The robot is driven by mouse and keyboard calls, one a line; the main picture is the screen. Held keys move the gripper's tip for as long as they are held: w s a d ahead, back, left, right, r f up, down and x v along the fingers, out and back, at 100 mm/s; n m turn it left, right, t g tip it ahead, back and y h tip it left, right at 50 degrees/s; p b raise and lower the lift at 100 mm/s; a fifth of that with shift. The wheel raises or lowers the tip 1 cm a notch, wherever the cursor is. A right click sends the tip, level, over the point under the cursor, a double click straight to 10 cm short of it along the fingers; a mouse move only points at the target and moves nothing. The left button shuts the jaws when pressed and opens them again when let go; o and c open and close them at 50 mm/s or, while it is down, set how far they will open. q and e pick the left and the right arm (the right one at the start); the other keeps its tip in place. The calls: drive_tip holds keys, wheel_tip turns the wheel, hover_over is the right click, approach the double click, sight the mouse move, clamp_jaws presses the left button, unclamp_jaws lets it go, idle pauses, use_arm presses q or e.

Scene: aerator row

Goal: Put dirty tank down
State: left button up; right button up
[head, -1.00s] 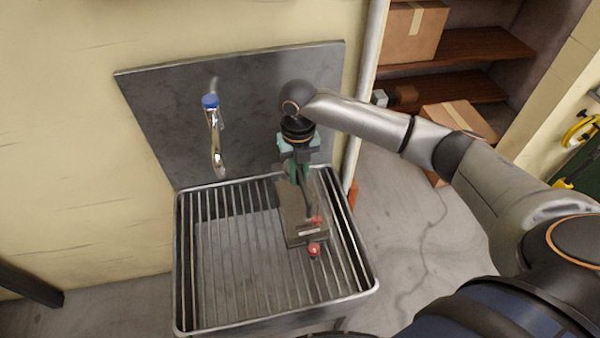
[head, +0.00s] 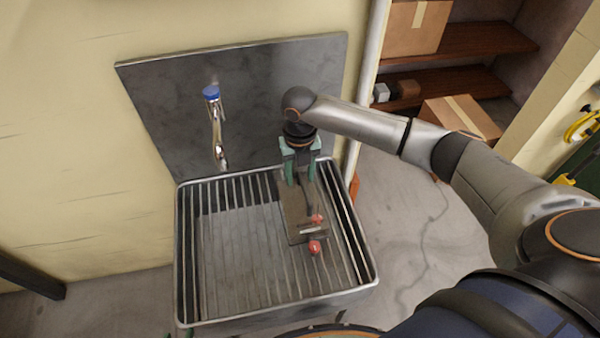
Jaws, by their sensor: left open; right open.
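The dirty tank (head: 292,211), a brownish-grey box with a dark upright part and red knobs at its near end, is on the ribbed grate of the metal sink (head: 230,260), at its right side. My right gripper (head: 302,178) points down over the tank's far end. Its green fingers are apart on either side of the tank's dark upright part; I cannot tell whether they touch it. Only green fingertips of my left gripper (head: 179,334) show at the bottom edge, left of the sink's near corner, open with nothing visible between them.
A tap with a blue top (head: 214,125) stands at the metal backsplash (head: 250,85) behind the sink. The grate's left and middle are clear. A pale pipe (head: 371,75) runs right of the backsplash. Shelves with cardboard boxes (head: 418,27) are at the back right.

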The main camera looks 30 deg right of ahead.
wheel_tip(320, 180, up, 12)
drive_tip(key=p, duration=0.1)
idle(0.5)
idle(1.2)
